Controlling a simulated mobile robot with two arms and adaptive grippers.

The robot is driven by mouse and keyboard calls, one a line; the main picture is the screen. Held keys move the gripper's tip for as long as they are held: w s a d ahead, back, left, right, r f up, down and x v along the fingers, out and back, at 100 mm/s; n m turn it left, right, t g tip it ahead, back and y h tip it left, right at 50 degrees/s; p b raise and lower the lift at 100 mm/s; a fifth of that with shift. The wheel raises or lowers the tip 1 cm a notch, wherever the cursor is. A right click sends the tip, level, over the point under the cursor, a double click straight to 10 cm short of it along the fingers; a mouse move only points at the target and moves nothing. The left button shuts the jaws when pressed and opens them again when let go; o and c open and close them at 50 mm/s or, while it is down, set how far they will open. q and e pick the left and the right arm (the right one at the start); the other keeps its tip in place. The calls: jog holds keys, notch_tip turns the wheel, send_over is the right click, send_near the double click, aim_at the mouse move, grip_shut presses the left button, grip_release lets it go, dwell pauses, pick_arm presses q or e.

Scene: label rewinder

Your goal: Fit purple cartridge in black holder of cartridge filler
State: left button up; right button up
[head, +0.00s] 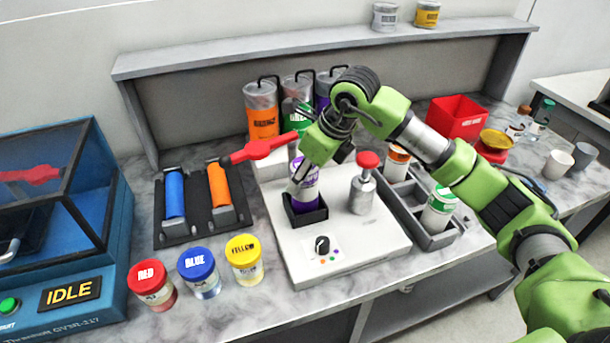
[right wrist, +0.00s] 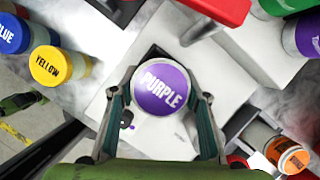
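The purple cartridge (head: 305,186) stands upright at the black holder (head: 292,214) of the white cartridge filler (head: 345,249). Its lower end appears to sit inside the holder's walls, though I cannot tell if it is fully down. My right gripper (head: 302,174) is at the cartridge's upper part, coming from above. In the right wrist view, the purple lid (right wrist: 162,91) lies between the two fingers of the right gripper (right wrist: 163,112), which flank it closely and seem to touch its sides.
A red-knobbed press (head: 363,183) stands on the filler just right of the holder. A grey tray (head: 434,240) with white cartridges is farther right. Red, blue and yellow jars (head: 244,260) stand front left. Tall dispensers (head: 262,112) stand behind.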

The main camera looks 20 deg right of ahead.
jog(key=o, duration=0.3)
jog(key=shift+r, duration=0.1)
jog(key=shift+o, duration=0.2)
